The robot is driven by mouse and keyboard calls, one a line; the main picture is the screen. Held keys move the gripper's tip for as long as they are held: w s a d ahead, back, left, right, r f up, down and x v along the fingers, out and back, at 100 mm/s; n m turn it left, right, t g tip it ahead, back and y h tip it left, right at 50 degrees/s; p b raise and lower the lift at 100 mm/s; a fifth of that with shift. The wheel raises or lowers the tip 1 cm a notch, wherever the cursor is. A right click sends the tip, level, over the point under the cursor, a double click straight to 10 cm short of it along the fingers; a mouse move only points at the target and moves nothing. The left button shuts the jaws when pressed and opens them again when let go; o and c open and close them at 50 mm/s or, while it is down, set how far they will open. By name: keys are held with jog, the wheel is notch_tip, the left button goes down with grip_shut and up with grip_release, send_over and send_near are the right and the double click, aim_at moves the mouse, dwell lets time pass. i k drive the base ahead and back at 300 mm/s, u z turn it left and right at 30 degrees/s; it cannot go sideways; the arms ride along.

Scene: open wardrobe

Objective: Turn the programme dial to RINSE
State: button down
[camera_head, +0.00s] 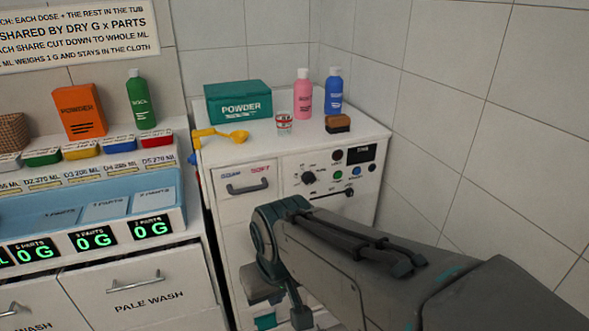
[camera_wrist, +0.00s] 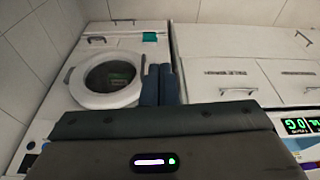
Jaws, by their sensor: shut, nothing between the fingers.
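The washing machine (camera_head: 238,215) stands against the tiled corner. Its control panel shows a larger black dial (camera_head: 309,178) with small marks around it, too small to read, so I cannot tell its setting. My arm comes in from the right, below the panel. My gripper (camera_wrist: 158,85) is shut and empty in the wrist view, its two dark fingers side by side in front of the machine, near the round door (camera_wrist: 106,78). It is apart from the dial, which I cannot make out in the wrist view.
Small coloured buttons, a slider (camera_head: 330,192) and a dark display (camera_head: 362,152) share the panel. A drawer handle (camera_head: 247,187) is left of it.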

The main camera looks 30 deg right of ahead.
aim_at(308, 178)
jog(key=u, duration=2.55)
jog(key=k, duration=0.35)
jog(key=z, duration=1.55)
jog(key=k, duration=0.45)
jog(key=z, duration=1.2)
